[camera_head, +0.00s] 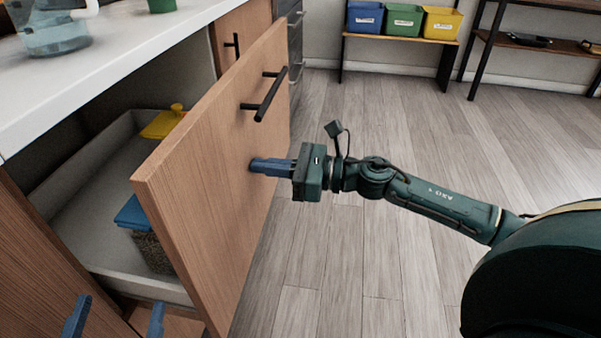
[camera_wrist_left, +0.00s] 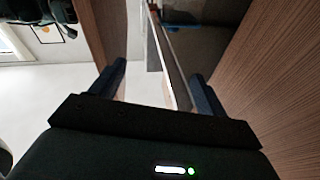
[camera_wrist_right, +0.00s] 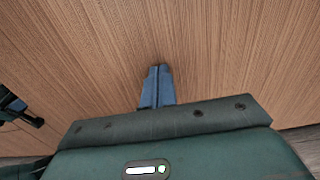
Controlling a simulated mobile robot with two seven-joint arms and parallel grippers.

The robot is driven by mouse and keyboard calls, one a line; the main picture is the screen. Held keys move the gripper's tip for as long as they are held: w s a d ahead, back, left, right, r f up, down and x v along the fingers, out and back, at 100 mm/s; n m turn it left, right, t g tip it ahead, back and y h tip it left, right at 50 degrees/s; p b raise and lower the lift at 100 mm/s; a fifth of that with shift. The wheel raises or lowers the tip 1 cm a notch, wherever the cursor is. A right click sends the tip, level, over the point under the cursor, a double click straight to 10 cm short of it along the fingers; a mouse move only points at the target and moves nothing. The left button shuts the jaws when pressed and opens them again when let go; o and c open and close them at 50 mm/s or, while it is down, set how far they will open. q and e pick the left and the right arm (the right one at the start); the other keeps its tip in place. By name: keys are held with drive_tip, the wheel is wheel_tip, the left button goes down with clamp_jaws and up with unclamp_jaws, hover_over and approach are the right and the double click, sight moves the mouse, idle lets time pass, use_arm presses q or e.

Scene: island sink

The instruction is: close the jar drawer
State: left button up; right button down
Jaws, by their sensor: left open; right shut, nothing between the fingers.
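The jar drawer stands open, its wooden front (camera_head: 215,165) well out from the cabinet. Inside its grey tray (camera_head: 75,205) are a jar with a blue lid (camera_head: 133,212) and one with a yellow lid (camera_head: 163,124). My right gripper (camera_head: 254,166) is shut and empty, its fingertips at the outer face of the front, touching or nearly so; the right wrist view shows them against the wood (camera_wrist_right: 156,72). My left gripper (camera_head: 116,316) is open below the drawer's near side; in the left wrist view a thin drawer edge (camera_wrist_left: 170,65) shows between its fingers.
A black bar handle (camera_head: 268,97) sticks out from the drawer front. The white counter (camera_head: 110,55) overhangs the drawer and holds a glass vessel (camera_head: 52,32). Another wooden cabinet panel (camera_head: 40,270) is at lower left. The floor (camera_head: 385,270) right of the drawer is clear.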

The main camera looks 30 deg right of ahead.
use_arm(q)
drive_tip(key=shift+s+a+f+p, duration=0.1)
drive_tip(key=shift+a+p, duration=0.1)
drive_tip(key=shift+p, duration=0.55)
use_arm(e)
drive_tip(key=x, duration=1.9)
drive_tip(key=shift+w+a+r, duration=0.15)
drive_tip(key=shift+w+r, duration=0.05)
use_arm(q)
drive_tip(key=shift+s, duration=0.1)
use_arm(e)
drive_tip(key=shift+r, duration=0.15)
use_arm(q)
drive_tip(key=shift+f+y, duration=0.15)
drive_tip(key=shift+y, duration=0.15)
